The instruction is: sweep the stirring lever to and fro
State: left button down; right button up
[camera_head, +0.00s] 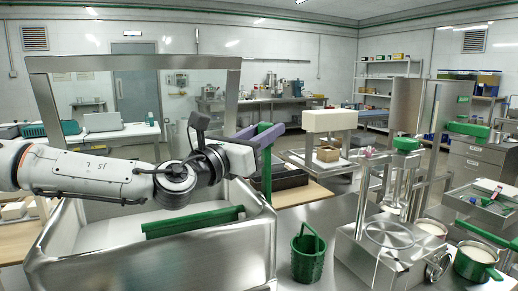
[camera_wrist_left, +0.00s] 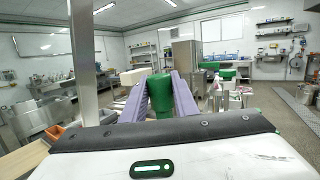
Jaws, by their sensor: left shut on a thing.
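My left arm comes in from the left over a steel basin (camera_head: 200,258). My left gripper (camera_head: 268,134) has purple fingers, which show on both sides of a green upright handle in the left wrist view (camera_wrist_left: 159,97). The gripper is shut on this handle, which looks like the stirring lever (camera_head: 267,172). In the head view the lever stands about upright at the basin's right side, and its lower end is hidden behind the rim. A green bar (camera_head: 193,222) lies along the inside of the basin. My right gripper is not in view.
A steel frame with a clear panel (camera_head: 135,64) rises behind the basin. A green basket (camera_head: 308,255) and a steel machine (camera_head: 385,245) stand to the right, with a green pot (camera_head: 476,262) beyond. A white block-shaped part (camera_head: 330,121) is right of the gripper.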

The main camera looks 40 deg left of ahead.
pick_arm(q)
jog(key=shift+s+d+f+m+t+h+b, duration=0.1)
jog(key=shift+s+d+m+t+h+b, duration=0.3)
jog(key=shift+d+m+b, duration=0.55)
jog(key=shift+s+d+f+m+t+h+b, duration=0.1)
jog(key=shift+s+d+m+t+h+b, duration=0.1)
jog(key=shift+s+d+m+b, duration=0.7)
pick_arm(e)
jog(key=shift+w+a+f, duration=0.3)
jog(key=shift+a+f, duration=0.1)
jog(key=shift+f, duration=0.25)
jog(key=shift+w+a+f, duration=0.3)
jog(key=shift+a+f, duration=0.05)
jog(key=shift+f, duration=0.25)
pick_arm(q)
jog(key=shift+w+a+n, duration=0.2)
jog(key=shift+w+n, duration=0.15)
jog(key=shift+w, duration=0.1)
jog(key=c, duration=1.4)
grip_release()
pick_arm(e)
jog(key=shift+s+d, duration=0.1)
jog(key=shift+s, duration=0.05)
